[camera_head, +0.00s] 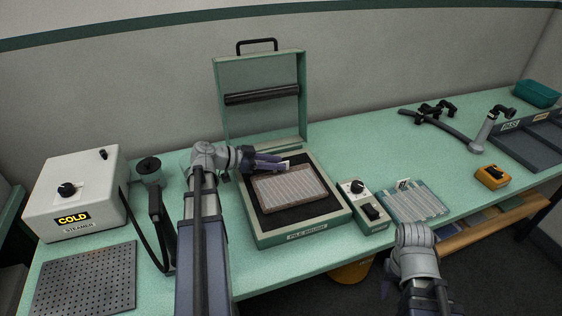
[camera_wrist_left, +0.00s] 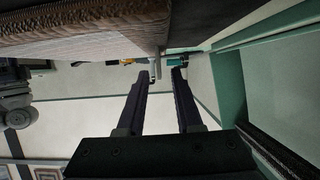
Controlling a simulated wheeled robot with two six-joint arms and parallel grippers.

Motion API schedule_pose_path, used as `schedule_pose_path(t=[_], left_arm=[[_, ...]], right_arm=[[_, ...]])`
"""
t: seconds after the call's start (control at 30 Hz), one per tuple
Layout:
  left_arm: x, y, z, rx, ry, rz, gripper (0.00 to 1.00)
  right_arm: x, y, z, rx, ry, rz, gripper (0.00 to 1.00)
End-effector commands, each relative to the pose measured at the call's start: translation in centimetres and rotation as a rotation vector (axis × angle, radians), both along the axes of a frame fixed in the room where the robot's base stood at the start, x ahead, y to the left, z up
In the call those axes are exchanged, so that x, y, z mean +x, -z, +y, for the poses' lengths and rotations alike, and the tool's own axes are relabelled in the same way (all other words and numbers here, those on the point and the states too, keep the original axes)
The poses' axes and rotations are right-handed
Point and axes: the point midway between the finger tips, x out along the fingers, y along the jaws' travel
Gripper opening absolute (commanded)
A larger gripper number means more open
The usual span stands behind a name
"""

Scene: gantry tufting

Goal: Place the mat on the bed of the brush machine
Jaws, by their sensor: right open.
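The mat (camera_head: 290,188), pale with a brown edge, lies over the black bed (camera_head: 322,208) of the pile brush machine (camera_head: 298,234); I cannot tell whether it rests fully flat. The machine's lid (camera_head: 262,117) stands open. My left gripper (camera_head: 284,165) is at the mat's far edge, beside a small pale tab. In the left wrist view its two fingers (camera_wrist_left: 164,75) stand apart, with the tab close to one fingertip and the mat (camera_wrist_left: 80,28) along the top. My right gripper (camera_head: 387,291) is low, in front of the table, and its fingers are mostly hidden.
The steamer (camera_head: 75,193) reading COLD and a perforated plate (camera_head: 86,277) are at the left. A control box (camera_head: 362,206) and a striped board (camera_head: 412,203) stand right of the machine. Further right are an orange box (camera_head: 492,177) and grey trays (camera_head: 540,150).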

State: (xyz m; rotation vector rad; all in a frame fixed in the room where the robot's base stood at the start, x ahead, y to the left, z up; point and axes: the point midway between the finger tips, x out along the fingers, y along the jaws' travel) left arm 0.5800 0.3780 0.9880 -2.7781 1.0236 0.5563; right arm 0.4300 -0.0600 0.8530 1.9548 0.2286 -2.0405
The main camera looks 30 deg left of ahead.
Motion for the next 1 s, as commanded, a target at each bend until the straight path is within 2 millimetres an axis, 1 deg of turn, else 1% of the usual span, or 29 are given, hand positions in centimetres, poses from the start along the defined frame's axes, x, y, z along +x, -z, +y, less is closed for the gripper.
schedule_pose_path(t=[0.03,0.1,0.2,0.37,0.5,1.0], left_arm=[[-0.7,-0.8,0.6,0.0,-0.004,0.0,0.34],[-1.5,-1.2,1.3,-0.001,-0.004,0.0,0.34],[-2.5,-1.6,2.2,-0.001,-0.003,0.001,0.34],[-3.5,-2.0,3.0,0.0,-0.001,0.0,0.34],[-3.7,-2.1,3.1,0.0,0.0,0.0,0.34],[-3.7,-2.0,3.1,0.0,0.0,0.0,0.34]], right_arm=[[0.0,-0.7,0.0,0.0,0.0,0.0,0.5],[0.0,-1.2,0.0,0.0,0.0,0.0,0.5],[0.0,-1.6,0.0,0.0,0.0,0.0,0.5],[0.0,-2.0,0.0,0.0,0.0,0.0,0.5],[0.0,-2.1,0.0,0.0,0.0,0.0,0.5],[0.0,-2.0,0.0,0.0,0.0,0.0,0.5]])
